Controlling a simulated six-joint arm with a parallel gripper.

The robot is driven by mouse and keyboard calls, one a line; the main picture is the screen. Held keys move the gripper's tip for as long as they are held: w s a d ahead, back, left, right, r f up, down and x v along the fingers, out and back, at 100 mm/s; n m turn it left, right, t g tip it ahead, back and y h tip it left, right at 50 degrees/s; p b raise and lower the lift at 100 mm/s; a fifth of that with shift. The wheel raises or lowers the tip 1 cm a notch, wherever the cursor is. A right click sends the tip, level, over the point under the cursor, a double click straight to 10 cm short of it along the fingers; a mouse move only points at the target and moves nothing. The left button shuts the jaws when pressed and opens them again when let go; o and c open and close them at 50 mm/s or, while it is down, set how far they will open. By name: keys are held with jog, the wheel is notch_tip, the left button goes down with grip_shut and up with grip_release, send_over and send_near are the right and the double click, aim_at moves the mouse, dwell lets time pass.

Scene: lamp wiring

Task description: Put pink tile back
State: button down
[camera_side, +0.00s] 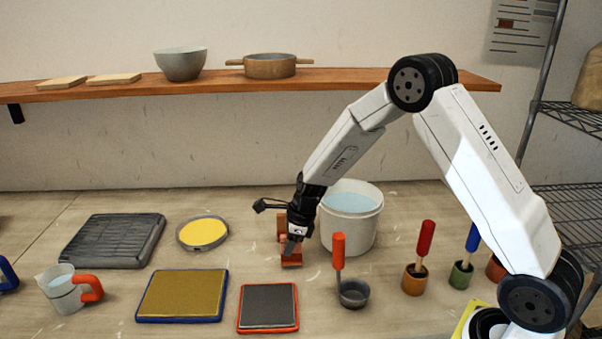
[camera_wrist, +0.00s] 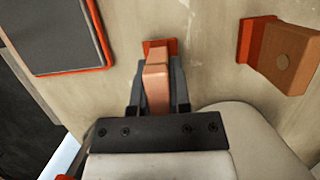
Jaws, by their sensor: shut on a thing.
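My gripper (camera_side: 293,248) points down just left of the white bucket. In the wrist view its fingers (camera_wrist: 160,92) are closed on both sides of a salmon-pink block (camera_wrist: 157,85) with a red-orange plate (camera_wrist: 160,46) at its far end. In the side view a red-orange part (camera_side: 291,263) shows below the fingers, at or close to the table; I cannot tell if it touches. A second block, brown (camera_wrist: 292,62) with a red-orange plate, lies to the right in the wrist view. I see no separate flat pink tile.
The white bucket (camera_side: 350,231) of pale blue liquid stands close on the right. A yellow round dish (camera_side: 203,233) is left.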

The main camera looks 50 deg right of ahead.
jog(key=shift+f, duration=0.7)
jog(key=shift+f, duration=0.15)
jog(key=c, duration=0.6)
grip_release()
jog(key=shift+v, duration=6.15)
jog(key=shift+f, duration=0.2)
jog(key=shift+x, duration=5.2)
